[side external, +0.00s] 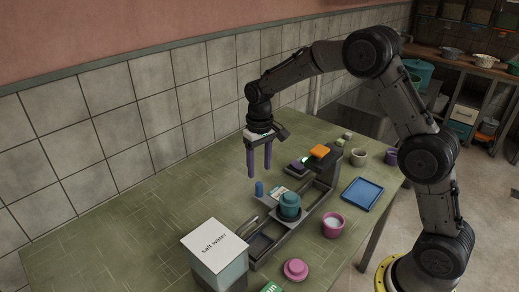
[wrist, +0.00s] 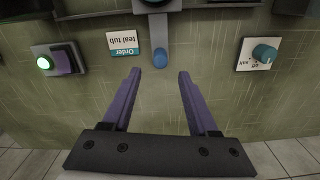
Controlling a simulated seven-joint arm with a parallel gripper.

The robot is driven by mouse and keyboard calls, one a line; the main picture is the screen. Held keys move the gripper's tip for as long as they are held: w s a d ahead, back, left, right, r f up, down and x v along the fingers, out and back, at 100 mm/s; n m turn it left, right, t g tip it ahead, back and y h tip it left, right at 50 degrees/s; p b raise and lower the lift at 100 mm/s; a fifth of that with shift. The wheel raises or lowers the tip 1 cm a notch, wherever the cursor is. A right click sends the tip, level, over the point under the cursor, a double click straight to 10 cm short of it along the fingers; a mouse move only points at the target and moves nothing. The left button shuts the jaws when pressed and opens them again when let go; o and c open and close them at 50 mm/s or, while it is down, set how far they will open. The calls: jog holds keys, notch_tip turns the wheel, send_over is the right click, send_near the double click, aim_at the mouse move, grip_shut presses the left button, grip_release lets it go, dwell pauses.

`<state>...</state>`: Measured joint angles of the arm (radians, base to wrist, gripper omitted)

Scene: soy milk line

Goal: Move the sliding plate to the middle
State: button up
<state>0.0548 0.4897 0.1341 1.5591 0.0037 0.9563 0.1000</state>
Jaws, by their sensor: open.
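My gripper (side external: 260,174) is open and empty, with two purple fingers pointing down above the green table. In the side external view, a blue upright peg (side external: 259,188) stands just below the fingertips, beside a long grey channel (side external: 263,243). In the wrist view, the peg (wrist: 160,57) sits at the end of a grey bar, just beyond the open fingers (wrist: 160,80) and roughly centred between them. The bar appears to belong to the sliding plate, most of which is cut off or hidden. A teal tub (side external: 289,204) stands at the middle of the channel.
A salt water box (side external: 217,251) stands at the channel's near end. A pink cup (side external: 333,224), pink lid (side external: 295,269) and blue tray (side external: 362,194) are to its right. An "Order teal tub" card (wrist: 124,43), green-lit switch (wrist: 53,61) and blue knob (wrist: 264,53) flank the peg.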

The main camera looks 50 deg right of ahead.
notch_tip(320, 180, up, 6)
jog(key=shift+r, duration=0.1)
dwell(0.4)
jog(key=s+a+r+t, duration=0.2)
jog(key=s+r+t, duration=0.2)
jog(key=s+r, duration=1.05)
jog(key=s+f+n, duration=0.1)
jog(key=s+f, duration=0.2)
jog(key=s, duration=0.5)
jog(key=s+f+t, duration=0.1)
jog(key=s+f, duration=0.2)
jog(key=s, duration=0.5)
jog(key=shift+s+a+f+n+t, duration=0.15)
jog(key=shift+a+f+n+t, duration=0.15)
jog(key=shift+f+n, duration=0.1)
